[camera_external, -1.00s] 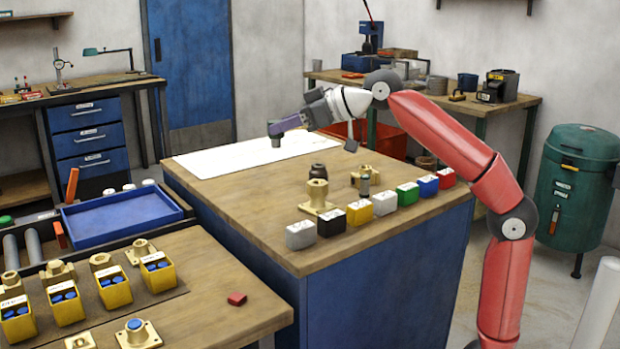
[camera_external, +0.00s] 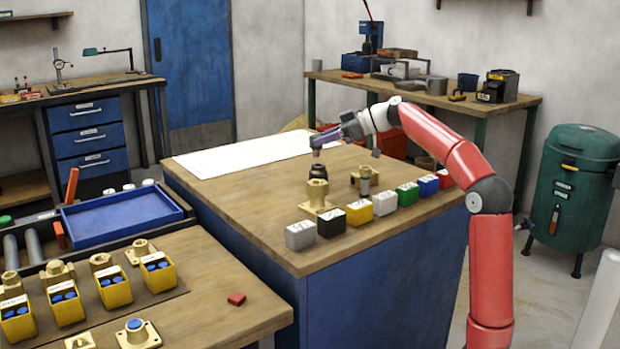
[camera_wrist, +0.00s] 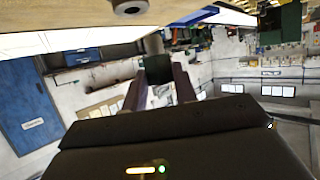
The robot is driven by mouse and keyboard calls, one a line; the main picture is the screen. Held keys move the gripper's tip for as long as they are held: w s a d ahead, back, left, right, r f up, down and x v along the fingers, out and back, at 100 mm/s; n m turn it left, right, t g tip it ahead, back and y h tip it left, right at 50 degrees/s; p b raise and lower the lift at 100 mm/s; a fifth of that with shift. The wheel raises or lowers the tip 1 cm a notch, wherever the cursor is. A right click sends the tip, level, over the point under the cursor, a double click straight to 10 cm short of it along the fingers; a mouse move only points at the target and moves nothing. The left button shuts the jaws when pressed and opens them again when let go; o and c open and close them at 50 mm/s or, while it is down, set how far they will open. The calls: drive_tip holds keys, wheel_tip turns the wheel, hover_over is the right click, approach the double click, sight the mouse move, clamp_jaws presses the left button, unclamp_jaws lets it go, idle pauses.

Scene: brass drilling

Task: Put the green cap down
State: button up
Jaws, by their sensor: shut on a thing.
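My gripper (camera_external: 320,139) is over the wooden top of the blue workbench, above and near a dark brown fitting. In the wrist view my gripper (camera_wrist: 160,88) is shut on a dark green piece (camera_wrist: 157,68), which looks like the green cap. It is held clear of the bench. In the external view the held piece is small and its colour cannot be made out. A small green box with a white label (camera_external: 407,194) stands in the row of coloured boxes at the bench's right edge.
A brass flanged fitting (camera_external: 317,198) stands in front of the dark brown fitting (camera_external: 317,172). Another brass fitting (camera_external: 364,180) is to the right. A white sheet (camera_external: 240,154) covers the bench's far left part. Bare wood (camera_external: 240,200) lies left of the fittings.

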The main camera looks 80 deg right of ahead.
drive_tip(key=shift+n+y, duration=0.6)
drive_tip(key=shift+y, duration=0.2)
drive_tip(key=s+d+f, duration=0.1)
drive_tip(key=s+d, duration=0.3)
drive_tip(key=s, duration=0.3)
drive_tip(key=s+d+f, duration=0.2)
drive_tip(key=s+d, duration=0.3)
drive_tip(key=s, duration=0.2)
drive_tip(key=s+d+f, duration=0.1)
drive_tip(key=s+d, duration=0.4)
drive_tip(key=s, duration=0.2)
drive_tip(key=shift+s+d+f, duration=0.15)
drive_tip(key=shift+s+d, duration=0.05)
drive_tip(key=shift+s, duration=0.2)
drive_tip(key=shift+f+b, duration=0.65)
drive_tip(key=shift+f, duration=1.5)
drive_tip(key=shift+f, duration=0.2)
drive_tip(key=o, duration=1)
drive_tip(key=shift+c, duration=0.2)
drive_tip(key=shift+r, duration=0.15)
